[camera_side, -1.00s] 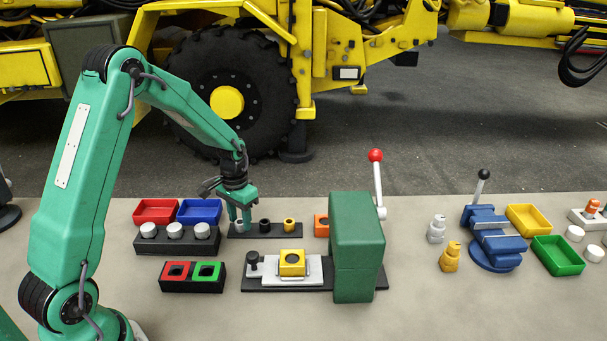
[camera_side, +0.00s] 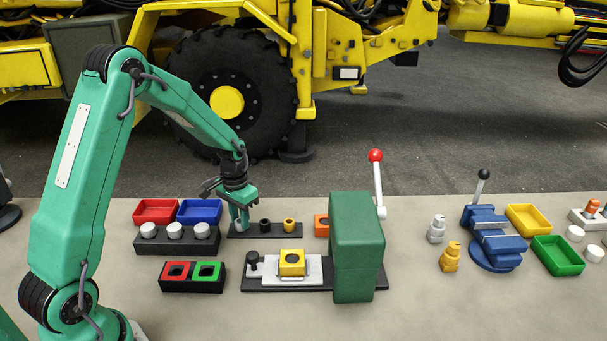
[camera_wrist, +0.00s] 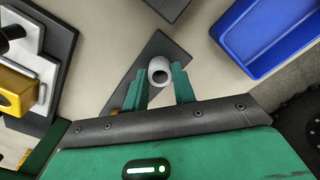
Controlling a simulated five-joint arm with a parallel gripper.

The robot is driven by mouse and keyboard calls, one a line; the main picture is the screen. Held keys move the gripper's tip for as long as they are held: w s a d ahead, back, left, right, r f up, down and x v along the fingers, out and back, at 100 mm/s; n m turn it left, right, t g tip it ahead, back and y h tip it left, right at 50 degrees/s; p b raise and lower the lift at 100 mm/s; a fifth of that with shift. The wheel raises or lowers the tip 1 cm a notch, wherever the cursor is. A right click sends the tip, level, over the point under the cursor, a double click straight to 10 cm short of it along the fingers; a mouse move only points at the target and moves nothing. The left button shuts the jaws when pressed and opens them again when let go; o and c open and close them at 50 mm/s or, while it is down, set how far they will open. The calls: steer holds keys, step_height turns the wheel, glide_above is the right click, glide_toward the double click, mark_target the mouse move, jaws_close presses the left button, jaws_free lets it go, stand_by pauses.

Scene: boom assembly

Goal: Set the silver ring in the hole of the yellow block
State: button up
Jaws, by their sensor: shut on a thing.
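The silver ring (camera_wrist: 160,71) is between the fingers of my gripper (camera_wrist: 163,88) in the wrist view, and the fingers are shut on it. In the side view my gripper (camera_side: 240,222) is low over the left end of the dark ring rack (camera_side: 276,231), and its fingers mostly hide the ring. I cannot tell whether the ring still touches the rack. The yellow block (camera_side: 292,264) with its hole on top sits on the pale plate of the fixture (camera_side: 317,276), in front and to the right of my gripper. It also shows at the left in the wrist view (camera_wrist: 12,95).
A black ring (camera_side: 265,225) and a yellow ring (camera_side: 289,225) stand on the rack. A green press housing (camera_side: 357,247) rises right of the yellow block. A blue tray (camera_side: 199,211) and a black holder with white pegs (camera_side: 177,241) stand left of my gripper.

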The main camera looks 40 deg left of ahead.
steer(key=shift+r, duration=1.25)
steer(key=shift+d, duration=0.1)
steer(key=d+r, duration=0.4)
steer(key=d, duration=0.6)
steer(key=s+d+r, duration=0.1)
steer(key=d+r, duration=0.3)
steer(key=d, duration=0.6)
steer(key=shift+d+r, duration=0.25)
steer(key=shift+d, duration=0.1)
steer(key=shift+f, duration=0.1)
steer(key=shift+f, duration=2.3)
steer(key=shift+f, duration=1)
